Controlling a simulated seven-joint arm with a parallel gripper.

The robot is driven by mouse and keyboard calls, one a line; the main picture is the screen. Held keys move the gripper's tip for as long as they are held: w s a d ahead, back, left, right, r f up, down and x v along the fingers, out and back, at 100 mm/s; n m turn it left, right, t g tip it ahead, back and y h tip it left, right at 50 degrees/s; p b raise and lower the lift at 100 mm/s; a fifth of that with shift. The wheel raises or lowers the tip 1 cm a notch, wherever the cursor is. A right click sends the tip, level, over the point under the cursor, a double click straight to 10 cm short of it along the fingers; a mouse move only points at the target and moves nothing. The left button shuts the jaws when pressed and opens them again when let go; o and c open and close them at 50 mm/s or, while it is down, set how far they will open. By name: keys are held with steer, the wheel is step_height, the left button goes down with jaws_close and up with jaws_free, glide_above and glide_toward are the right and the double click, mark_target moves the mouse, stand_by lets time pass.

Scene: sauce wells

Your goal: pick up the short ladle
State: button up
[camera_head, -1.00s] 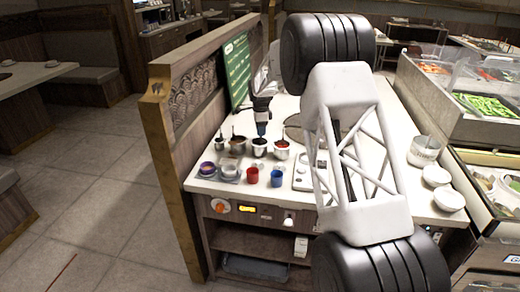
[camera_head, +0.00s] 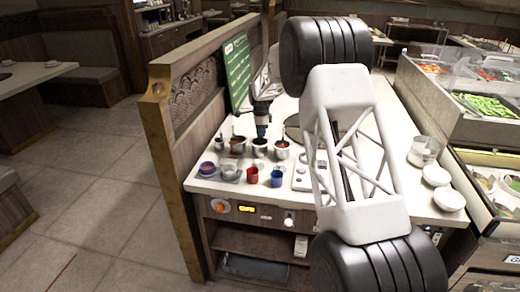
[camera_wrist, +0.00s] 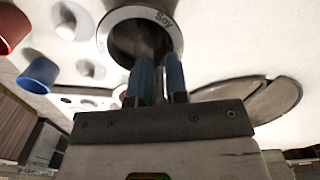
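My gripper (camera_head: 262,131) points down over the row of sauce pots in the head view, above the middle pot. In the wrist view its blue fingers (camera_wrist: 160,80) are close together at the mouth of a metal pot marked "Soy" (camera_wrist: 113,20). I cannot tell whether anything is between them. That pot also shows in the head view (camera_head: 260,153). Thin ladle handles stand up from neighbouring pots, one in the pot at left (camera_head: 237,149) and one in the pot with red sauce at right (camera_head: 282,154). I cannot tell which ladle is the short one.
A red cup (camera_head: 252,175) and a blue cup (camera_head: 276,179) stand in front of the pots. A purple bowl (camera_head: 207,169) is at left. A wooden partition (camera_head: 190,100) with a green board (camera_head: 237,70) borders the counter's left side. White bowls (camera_head: 448,199) stand at right.

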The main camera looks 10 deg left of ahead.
jaws_close()
steer(key=shift+r, duration=0.1)
steer(key=shift+r, duration=4.9)
steer(key=shift+f, duration=4.7)
steer(key=shift+f, duration=0.1)
steer(key=shift+r, duration=3.8)
